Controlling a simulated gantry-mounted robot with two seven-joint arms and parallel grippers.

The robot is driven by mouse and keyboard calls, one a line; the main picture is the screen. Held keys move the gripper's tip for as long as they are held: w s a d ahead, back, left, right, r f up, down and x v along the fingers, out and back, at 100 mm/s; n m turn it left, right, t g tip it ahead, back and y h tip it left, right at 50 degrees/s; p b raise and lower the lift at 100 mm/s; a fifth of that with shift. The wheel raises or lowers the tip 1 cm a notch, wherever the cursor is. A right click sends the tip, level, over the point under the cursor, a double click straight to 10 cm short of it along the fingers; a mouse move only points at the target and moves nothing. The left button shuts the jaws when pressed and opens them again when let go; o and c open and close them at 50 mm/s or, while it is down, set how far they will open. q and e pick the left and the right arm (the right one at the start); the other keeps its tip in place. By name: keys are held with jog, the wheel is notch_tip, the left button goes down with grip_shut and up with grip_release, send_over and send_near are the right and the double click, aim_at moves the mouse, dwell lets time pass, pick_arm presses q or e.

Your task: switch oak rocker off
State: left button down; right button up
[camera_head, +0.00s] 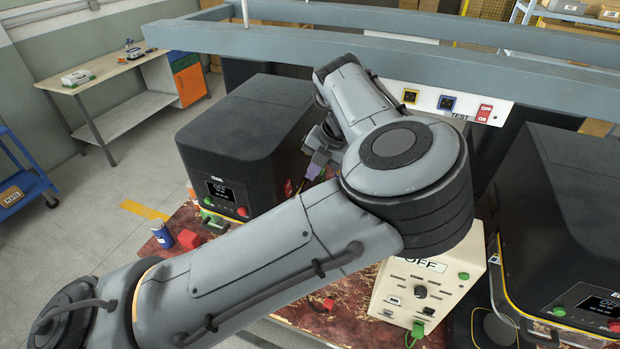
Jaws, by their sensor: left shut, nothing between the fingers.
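A red rocker switch (484,113) with OFF and ON markings sits on the white panel (405,97) at the back, right of the word TEST. I cannot read the word oak anywhere, so I cannot tell whether this is the oak rocker. My left gripper (314,172) is small and partly hidden behind my own arm. It is shut and empty, beside the right side of the left black machine (245,135), well left of and below the red switch. I cannot tell whether it touches anything. My right gripper is not in view.
A cream control box (405,296) with an OFF label stands on the worn red table, partly behind my arm. Another black machine (565,215) stands at right. A blue-grey beam (400,60) crosses above the panel.

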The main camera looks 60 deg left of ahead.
pick_arm(q)
notch_tip(320, 180, up, 6)
jog(key=shift+w+d+r, duration=0.25)
jog(key=shift+w+d, duration=0.05)
jog(key=shift+d, duration=0.05)
dwell(0.4)
